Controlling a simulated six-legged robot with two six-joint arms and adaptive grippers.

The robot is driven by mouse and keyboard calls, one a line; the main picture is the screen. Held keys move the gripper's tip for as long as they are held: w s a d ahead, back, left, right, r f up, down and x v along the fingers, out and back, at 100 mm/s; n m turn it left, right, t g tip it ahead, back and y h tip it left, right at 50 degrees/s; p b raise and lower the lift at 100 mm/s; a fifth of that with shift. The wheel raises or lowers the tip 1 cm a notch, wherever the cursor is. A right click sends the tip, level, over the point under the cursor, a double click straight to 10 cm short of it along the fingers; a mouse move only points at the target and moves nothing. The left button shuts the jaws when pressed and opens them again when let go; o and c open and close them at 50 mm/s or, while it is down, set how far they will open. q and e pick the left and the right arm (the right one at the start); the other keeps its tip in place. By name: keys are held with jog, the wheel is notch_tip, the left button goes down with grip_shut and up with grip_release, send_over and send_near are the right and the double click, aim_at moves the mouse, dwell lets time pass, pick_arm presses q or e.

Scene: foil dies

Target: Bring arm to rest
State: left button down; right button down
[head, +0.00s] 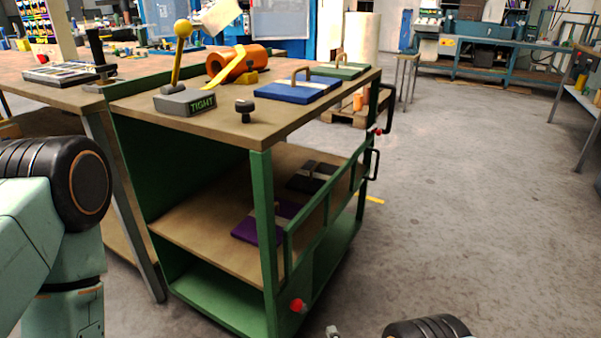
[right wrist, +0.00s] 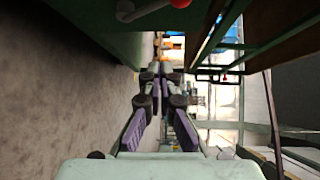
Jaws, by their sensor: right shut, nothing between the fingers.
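My right gripper (right wrist: 157,76) is shut and empty in the right wrist view, its purple-padded fingers meeting ahead. In the head view only a dark joint of my right arm (head: 430,328) shows clearly at the bottom edge. My left arm (head: 45,235) fills the left edge of the head view; its gripper is out of frame. The green cart carries a blue die (head: 298,90) and a green die (head: 338,71) on its top. A purple die (head: 258,232) and a black die (head: 310,178) lie on its shelf.
The green cart frame (head: 262,200) stands close in front, with a red knob (head: 298,305) low on it. On top are a TIGHT lever block (head: 186,102), an orange roll (head: 236,62) and a black knob (head: 244,108). Open grey floor (head: 460,200) lies to the right.

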jog(key=s+d+f+n+g+h, duration=0.1)
jog(key=s+d+f+n+g, duration=0.2)
jog(key=s+d+n+g, duration=0.25)
jog(key=s+d+r+n+g+h, duration=0.1)
jog(key=s+d+r+n+g, duration=0.15)
jog(key=s, duration=0.35)
jog(key=s+d+r+n+g, duration=0.1)
jog(key=s+d+n+g, duration=0.15)
jog(key=s, duration=0.35)
jog(key=s+d+r+n+g+h, duration=0.1)
jog(key=s+r+n+g, duration=0.15)
jog(key=s, duration=0.35)
jog(key=s+r+n+g, duration=0.35)
jog(key=s+r, duration=0.25)
jog(key=s, duration=0.4)
notch_tip(320, 180, up, 13)
jog(key=p, duration=1.3)
jog(key=shift+w+d, duration=0.15)
jog(key=shift+w, duration=0.05)
